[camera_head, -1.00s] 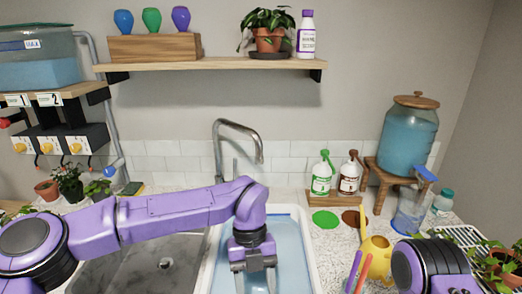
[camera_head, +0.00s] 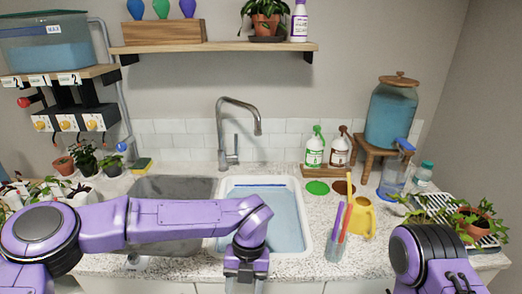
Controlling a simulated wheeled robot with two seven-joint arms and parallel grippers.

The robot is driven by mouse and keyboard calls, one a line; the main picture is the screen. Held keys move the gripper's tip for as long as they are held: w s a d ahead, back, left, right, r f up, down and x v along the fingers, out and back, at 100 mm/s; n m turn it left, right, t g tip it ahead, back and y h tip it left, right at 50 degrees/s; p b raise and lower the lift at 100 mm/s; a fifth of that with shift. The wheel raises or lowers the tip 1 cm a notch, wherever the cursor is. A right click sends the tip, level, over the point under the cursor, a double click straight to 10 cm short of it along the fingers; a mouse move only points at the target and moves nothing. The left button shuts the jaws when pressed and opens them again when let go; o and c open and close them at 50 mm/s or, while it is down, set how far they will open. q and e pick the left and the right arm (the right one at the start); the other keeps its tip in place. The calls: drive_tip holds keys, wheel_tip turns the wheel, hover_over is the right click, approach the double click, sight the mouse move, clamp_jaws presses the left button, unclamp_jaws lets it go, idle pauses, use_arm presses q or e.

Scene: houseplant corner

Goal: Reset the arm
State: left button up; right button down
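My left arm reaches in from the left across the sink. My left gripper (camera_head: 245,284) points down at the front edge of the counter, below the white basin (camera_head: 307,240). Its two fingers stand apart with nothing seen between them, though the tips are cut off by the lower edge of the picture. Of my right arm only a purple and black link shows at the lower right. My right gripper is out of view.
A metal tap (camera_head: 233,130) stands behind the blue-filled basin. A glass with purple and orange sticks (camera_head: 335,245) and a yellow watering can (camera_head: 360,220) stand right of it. Potted plants (camera_head: 86,160) are at the left, a plant on a rack (camera_head: 473,222) at the right.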

use_arm(q)
drive_tip(key=s+a+f+m+t+y+b, duration=0.15)
drive_tip(key=s+a+f+m+t, duration=0.25)
drive_tip(key=a+f+m, duration=0.55)
drive_tip(key=s+a+f+m+t+y, duration=0.3)
drive_tip(key=a+f+m, duration=0.3)
drive_tip(key=f, duration=0.6)
drive_tip(key=s+a+f+m+h, duration=0.1)
drive_tip(key=s+a+f+m, duration=0.1)
drive_tip(key=s+a+m, duration=0.3)
drive_tip(key=s+a+f+m+h+b, duration=0.1)
drive_tip(key=s+a+f+m, duration=0.1)
drive_tip(key=s+a+m, duration=0.3)
drive_tip(key=s+m, duration=0.4)
drive_tip(key=s, duration=0.1)
drive_tip(key=shift+s+a+g, duration=0.3)
drive_tip(key=shift+a, duration=0.05)
